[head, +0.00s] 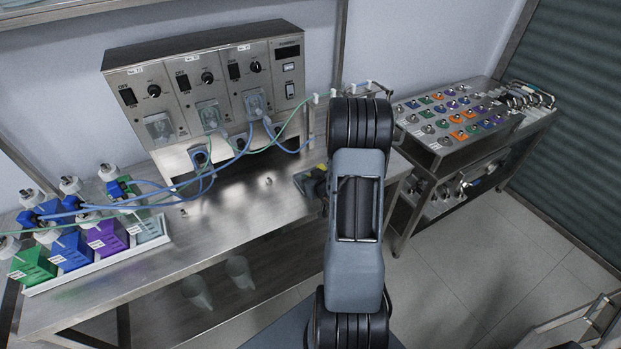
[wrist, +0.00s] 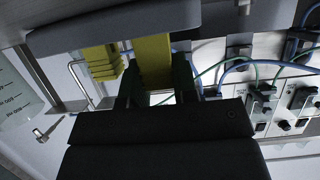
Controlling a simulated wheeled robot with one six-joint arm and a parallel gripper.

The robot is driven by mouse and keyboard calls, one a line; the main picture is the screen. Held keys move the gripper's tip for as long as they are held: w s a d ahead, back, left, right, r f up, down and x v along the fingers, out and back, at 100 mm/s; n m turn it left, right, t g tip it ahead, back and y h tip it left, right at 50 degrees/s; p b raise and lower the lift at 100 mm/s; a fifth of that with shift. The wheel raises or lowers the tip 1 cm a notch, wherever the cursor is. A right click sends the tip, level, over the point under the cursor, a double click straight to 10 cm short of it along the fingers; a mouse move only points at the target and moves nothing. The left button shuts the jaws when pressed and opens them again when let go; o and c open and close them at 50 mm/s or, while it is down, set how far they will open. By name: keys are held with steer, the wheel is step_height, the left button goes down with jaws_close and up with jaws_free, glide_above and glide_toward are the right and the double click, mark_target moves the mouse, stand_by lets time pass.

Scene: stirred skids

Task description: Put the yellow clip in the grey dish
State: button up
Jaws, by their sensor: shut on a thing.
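My gripper (wrist: 155,88) has its two dark fingers closed on a yellow clip (wrist: 153,60) in the wrist view. A second yellow ribbed piece (wrist: 101,61) shows just left of it, apart from the fingers. A dark grey, round-edged thing (wrist: 110,27) lies across the top of the wrist view, against the yellow pieces; I cannot tell if it is the dish. In the head view my arm hides the gripper. A small dark grey tray or dish (head: 304,182) with a bit of yellow (head: 321,167) shows at the bench's right end, partly hidden by my arm.
A steel control box (head: 210,85) with blue and green cables stands at the back of the bench. A white tray (head: 100,262) of coloured bottles is at left. A cart (head: 455,150) with coloured knobs stands at right. The bench middle is mostly clear.

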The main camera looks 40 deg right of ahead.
steer(key=shift+f, duration=0.1)
steer(key=shift+f+b, duration=0.15)
steer(key=shift+b, duration=0.15)
steer(key=o, duration=0.9)
